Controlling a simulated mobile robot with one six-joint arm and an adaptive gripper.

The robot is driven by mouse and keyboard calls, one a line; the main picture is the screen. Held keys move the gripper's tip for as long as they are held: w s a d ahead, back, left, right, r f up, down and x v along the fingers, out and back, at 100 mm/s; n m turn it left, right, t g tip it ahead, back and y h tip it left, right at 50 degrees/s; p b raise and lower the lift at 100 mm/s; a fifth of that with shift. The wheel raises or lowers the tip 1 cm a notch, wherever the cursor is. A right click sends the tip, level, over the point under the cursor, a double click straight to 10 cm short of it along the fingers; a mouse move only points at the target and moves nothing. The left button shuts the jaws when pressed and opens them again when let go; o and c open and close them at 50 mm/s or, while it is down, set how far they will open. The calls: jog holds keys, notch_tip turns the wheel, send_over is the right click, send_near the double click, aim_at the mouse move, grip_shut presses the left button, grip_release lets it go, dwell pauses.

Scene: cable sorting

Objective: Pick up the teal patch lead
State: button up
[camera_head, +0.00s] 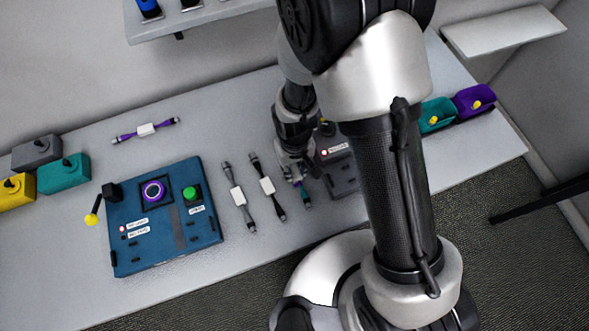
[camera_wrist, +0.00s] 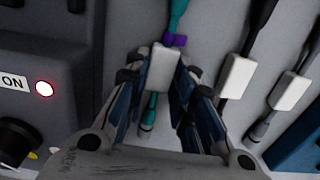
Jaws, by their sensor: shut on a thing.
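The teal patch lead (camera_wrist: 177,18) has a white middle block and a purple band beside it. In the wrist view my gripper (camera_wrist: 166,85) is shut on the white block, one finger on each side. One teal end runs up out of the frame and the other shows between the fingers. In the head view my gripper (camera_head: 296,174) is low over the table beside a dark box, and a bit of the teal lead (camera_head: 306,196) shows below it. I cannot tell whether the lead touches the table.
A black lead (camera_head: 267,186) and a grey lead (camera_head: 238,196) lie just left of my gripper. A blue panel (camera_head: 140,252) is further left. The dark box (camera_head: 341,172) is close on the right. A purple lead (camera_head: 147,129) and coloured bins (camera_head: 63,172) lie beyond.

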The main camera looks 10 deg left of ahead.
aim_at(294, 170)
grip_shut()
jog(key=shift+r, duration=0.1)
notch_tip(294, 170, up, 20)
jog(key=p, duration=0.5)
